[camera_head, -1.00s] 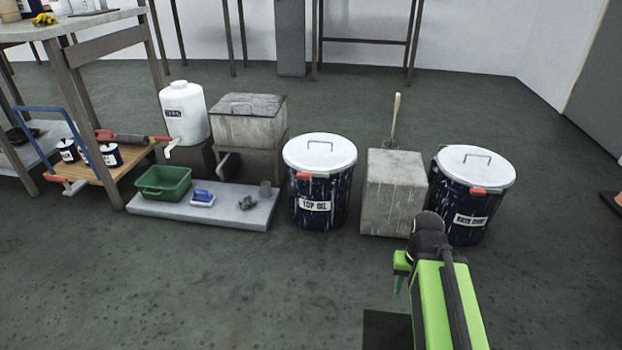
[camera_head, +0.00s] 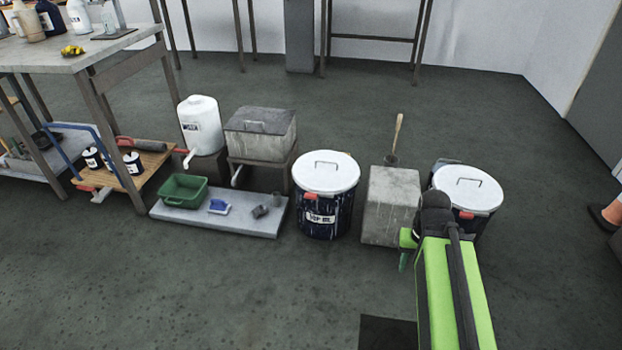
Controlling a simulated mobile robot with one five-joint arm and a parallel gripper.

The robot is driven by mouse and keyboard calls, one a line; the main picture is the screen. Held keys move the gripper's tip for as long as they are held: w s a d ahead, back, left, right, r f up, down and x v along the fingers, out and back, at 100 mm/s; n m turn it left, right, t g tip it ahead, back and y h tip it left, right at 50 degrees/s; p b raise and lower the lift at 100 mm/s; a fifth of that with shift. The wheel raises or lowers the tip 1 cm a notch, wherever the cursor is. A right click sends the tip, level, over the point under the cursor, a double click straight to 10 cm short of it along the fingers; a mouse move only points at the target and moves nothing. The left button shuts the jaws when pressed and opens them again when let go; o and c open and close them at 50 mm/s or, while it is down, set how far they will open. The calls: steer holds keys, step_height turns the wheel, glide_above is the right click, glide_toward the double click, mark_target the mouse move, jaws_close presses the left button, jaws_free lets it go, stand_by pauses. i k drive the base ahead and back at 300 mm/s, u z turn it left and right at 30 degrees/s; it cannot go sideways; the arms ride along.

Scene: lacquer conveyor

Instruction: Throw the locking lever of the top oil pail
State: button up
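The top oil pail (camera_head: 324,212) stands upright on the floor near the middle, dark blue with pale streaks and a white label. Its white lid (camera_head: 326,174) has a wire handle on top. Its red locking lever (camera_head: 310,197) sits at the rim, on the front left side. My green and black arm reaches in from the lower right. The green end of my gripper (camera_head: 405,245) shows to the right of the pail and apart from it. My arm hides most of it, so its fingers cannot be judged.
A concrete block (camera_head: 388,212) stands right of the pail. A second white-lidded pail (camera_head: 467,188) is partly behind my arm. Left are a grey slab (camera_head: 240,222), a green tub (camera_head: 183,190), a white jug (camera_head: 201,125) and a workbench (camera_head: 85,58).

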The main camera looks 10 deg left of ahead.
mark_target(311, 196)
steer(key=k, duration=0.65)
steer(key=u, duration=0.5)
steer(key=i, duration=1.1)
steer(key=u, duration=1.15)
steer(key=i, duration=1.2)
steer(key=u, duration=0.15)
